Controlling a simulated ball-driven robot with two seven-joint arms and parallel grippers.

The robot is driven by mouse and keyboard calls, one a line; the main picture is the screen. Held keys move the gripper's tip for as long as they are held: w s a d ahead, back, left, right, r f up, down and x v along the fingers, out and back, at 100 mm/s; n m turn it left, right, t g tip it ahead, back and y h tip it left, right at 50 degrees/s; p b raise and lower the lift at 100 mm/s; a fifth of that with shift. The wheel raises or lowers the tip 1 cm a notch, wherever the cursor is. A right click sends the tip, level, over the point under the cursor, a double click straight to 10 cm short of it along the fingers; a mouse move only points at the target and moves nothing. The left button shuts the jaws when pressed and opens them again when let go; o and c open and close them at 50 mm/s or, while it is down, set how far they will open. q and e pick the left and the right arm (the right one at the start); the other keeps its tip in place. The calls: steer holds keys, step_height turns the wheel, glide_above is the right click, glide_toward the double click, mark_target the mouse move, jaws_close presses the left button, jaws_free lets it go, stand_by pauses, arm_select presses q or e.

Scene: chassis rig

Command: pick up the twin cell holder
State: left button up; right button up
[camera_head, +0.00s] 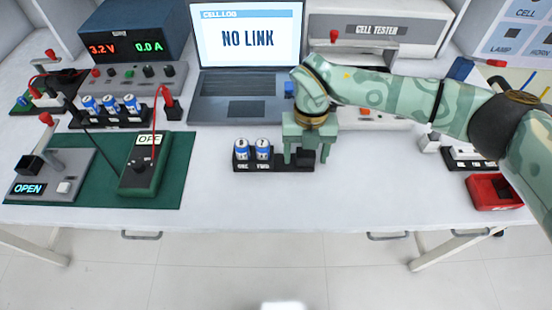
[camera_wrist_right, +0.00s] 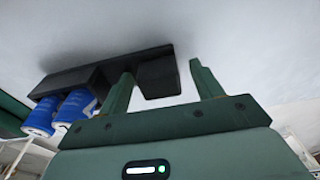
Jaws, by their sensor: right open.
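The twin cell holder (camera_head: 262,167) is a low black tray on the white table, in the middle of the head view. Two blue and white cells (camera_head: 241,149) (camera_head: 263,149) stand upright in its left part, and a raised black block forms its right end. My right gripper (camera_head: 306,157) is green, open and empty, pointing down over that end. In the right wrist view the holder's end block (camera_wrist_right: 160,75) shows between the two fingers (camera_wrist_right: 163,85); I cannot tell whether they touch it. My left gripper is not in view.
A laptop (camera_head: 246,60) stands behind the holder. A green mat (camera_head: 180,170) with a multimeter (camera_head: 147,165) lies to the left, near a holder with three cells (camera_head: 110,113). A red tray (camera_head: 493,192) sits at the right. The table in front is clear.

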steer(key=c, duration=1.1)
steer(key=shift+r, duration=0.1)
